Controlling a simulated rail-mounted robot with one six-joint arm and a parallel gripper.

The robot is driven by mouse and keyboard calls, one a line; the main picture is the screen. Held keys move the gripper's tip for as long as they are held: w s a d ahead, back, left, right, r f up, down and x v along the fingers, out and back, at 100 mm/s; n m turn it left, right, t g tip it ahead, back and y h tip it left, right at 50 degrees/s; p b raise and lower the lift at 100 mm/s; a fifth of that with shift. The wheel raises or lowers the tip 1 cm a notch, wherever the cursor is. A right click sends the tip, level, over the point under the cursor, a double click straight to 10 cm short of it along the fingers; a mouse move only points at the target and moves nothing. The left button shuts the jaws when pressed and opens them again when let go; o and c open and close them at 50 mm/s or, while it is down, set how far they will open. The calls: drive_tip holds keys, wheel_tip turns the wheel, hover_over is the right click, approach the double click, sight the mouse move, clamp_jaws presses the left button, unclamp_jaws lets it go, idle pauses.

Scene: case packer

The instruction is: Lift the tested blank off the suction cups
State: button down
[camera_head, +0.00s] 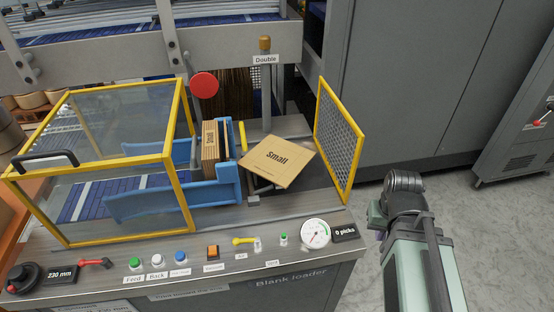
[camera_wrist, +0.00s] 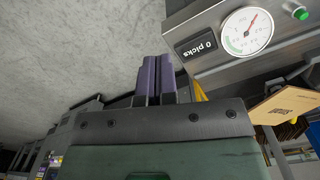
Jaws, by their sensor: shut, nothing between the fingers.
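The tan cardboard blank (camera_head: 279,163) marked "Small" lies tilted at the right of the blue magazine, above the machine's deck. The suction cups are hidden beneath it. It also shows at the right edge of the wrist view (camera_wrist: 287,103). My gripper (camera_wrist: 155,62) shows in the wrist view as two purple fingers side by side, shut and empty. It is apart from the blank, near the panel's gauge side over the floor. In the head view my arm is at the right and the fingers cannot be made out.
A yellow-framed mesh guard (camera_head: 341,140) stands right of the blank. A blue magazine (camera_head: 228,180) holds more blanks at its left, beside a clear yellow-framed hood (camera_head: 120,125). A post labelled "Double" (camera_head: 265,90) rises behind. A gauge (camera_head: 316,233) and "0 picks" display (camera_head: 345,233) sit in front.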

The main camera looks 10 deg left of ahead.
sight(276, 157)
drive_tip(key=w+a+f+n+b, duration=0.2)
drive_tip(key=w+a, duration=0.6)
drive_tip(key=w+a+f+n+t+b, duration=0.1)
drive_tip(key=w+a+f+n+b, duration=0.1)
drive_tip(key=w+a, duration=0.7)
drive_tip(key=w+a+f+n+y+b, duration=0.1)
drive_tip(key=w+a+n, duration=0.3)
drive_tip(key=w+a, duration=0.4)
drive_tip(key=shift+w+a+f+b, duration=0.15)
drive_tip(key=shift+a+f+b, duration=0.6)
drive_tip(key=shift+b, duration=0.1)
drive_tip(key=shift+s+d+r, duration=0.1)
drive_tip(key=shift+s+d, duration=0.15)
drive_tip(key=shift+s, duration=0.1)
drive_tip(key=w+a, duration=0.8)
drive_tip(key=w, duration=0.1)
drive_tip(key=shift+w+a, duration=0.15)
drive_tip(key=shift+w, duration=0.05)
drive_tip(key=shift+s+f+b, duration=0.25)
drive_tip(key=shift+f+b, duration=0.6)
drive_tip(key=shift+f, duration=0.1)
drive_tip(key=shift+s+d+r, duration=0.2)
drive_tip(key=shift+d, duration=0.05)
